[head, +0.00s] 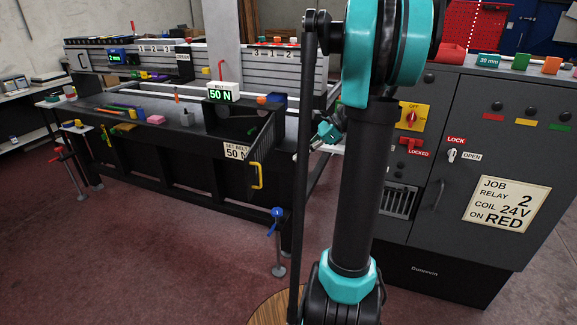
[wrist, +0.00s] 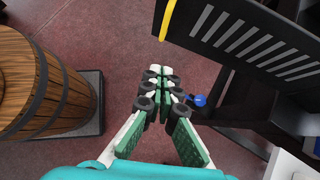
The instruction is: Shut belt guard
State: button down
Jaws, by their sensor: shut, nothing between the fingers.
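The belt guard (head: 264,140) is a dark slotted panel with a yellow handle (head: 257,178). In the head view it stands out from the front of the grid table, seen at a steep angle. In the wrist view the slotted guard (wrist: 245,38) fills the upper right, with its yellow handle (wrist: 167,20) at its left end. My gripper (wrist: 161,75) has green and white fingers, shut and empty. Its tips appear just below the handle end in the picture, with no visible contact. In the head view my arm hides part of the space right of the guard.
A wooden barrel (wrist: 40,85) stands left of my gripper in the wrist view. A blue-handled valve (head: 277,213) sits low below the guard. A grey control cabinet (head: 455,100) stands at the right. Red floor (head: 180,240) lies open in front of the table.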

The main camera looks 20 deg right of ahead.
jog(key=a+r+x, duration=0.1)
jog(key=r+x, duration=0.1)
jog(key=x, duration=0.9)
jog(key=shift+w+a+f, duration=0.25)
jog(key=shift+a+f, duration=0.05)
jog(key=shift+a, duration=0.35)
